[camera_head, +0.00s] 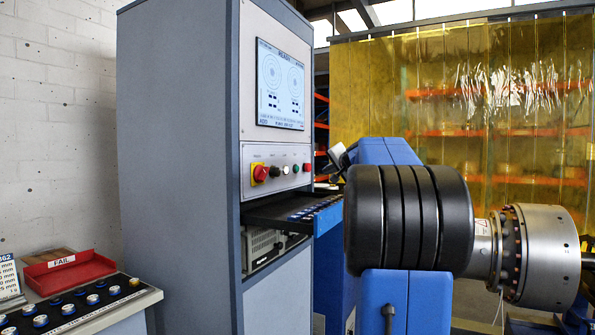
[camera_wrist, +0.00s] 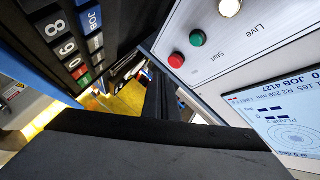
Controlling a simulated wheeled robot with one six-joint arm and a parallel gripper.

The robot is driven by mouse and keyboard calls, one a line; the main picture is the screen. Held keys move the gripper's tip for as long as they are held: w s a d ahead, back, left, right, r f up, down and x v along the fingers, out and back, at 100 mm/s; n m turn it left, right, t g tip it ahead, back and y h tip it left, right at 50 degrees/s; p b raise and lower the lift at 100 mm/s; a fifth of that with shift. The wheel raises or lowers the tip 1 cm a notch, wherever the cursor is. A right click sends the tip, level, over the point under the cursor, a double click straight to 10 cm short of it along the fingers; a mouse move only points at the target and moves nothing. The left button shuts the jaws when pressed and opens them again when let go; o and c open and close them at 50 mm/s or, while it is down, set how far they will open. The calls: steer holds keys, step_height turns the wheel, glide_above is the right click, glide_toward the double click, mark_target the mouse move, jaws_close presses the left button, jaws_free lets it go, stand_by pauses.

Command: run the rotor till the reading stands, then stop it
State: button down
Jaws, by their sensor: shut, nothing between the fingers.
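The rotor (camera_head: 408,218), a black grooved drum with a bolted silver hub (camera_head: 536,255) at its right, lies level by the blue machine stand (camera_head: 388,300) in the head view. The grey cabinet's screen (camera_head: 280,87) appears to read READY above two round plots. Its button panel (camera_head: 275,168) carries several buttons. In the wrist view the green Start button (camera_wrist: 197,38) and a red button (camera_wrist: 176,60) show above part of the screen (camera_wrist: 285,118). My gripper (camera_wrist: 158,92) is shut and empty, apart from the buttons. I cannot make it out clearly in the head view.
A red and yellow stop knob (camera_head: 260,173) sits at the panel's left. A keypad shelf (camera_head: 283,213) juts out below it. A red FAIL tray (camera_head: 69,271) and several small weights stand on a bench at the left. A yellow curtain (camera_head: 480,120) hangs behind.

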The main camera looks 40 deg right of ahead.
mark_target(297, 169)
steer(key=w+a, duration=0.3)
steer(key=w, duration=0.5)
steer(key=shift+a, duration=0.2)
steer(key=shift+w, duration=0.2)
stand_by(2.0)
steer(key=shift+w+a, duration=0.15)
steer(key=shift+w, duration=0.05)
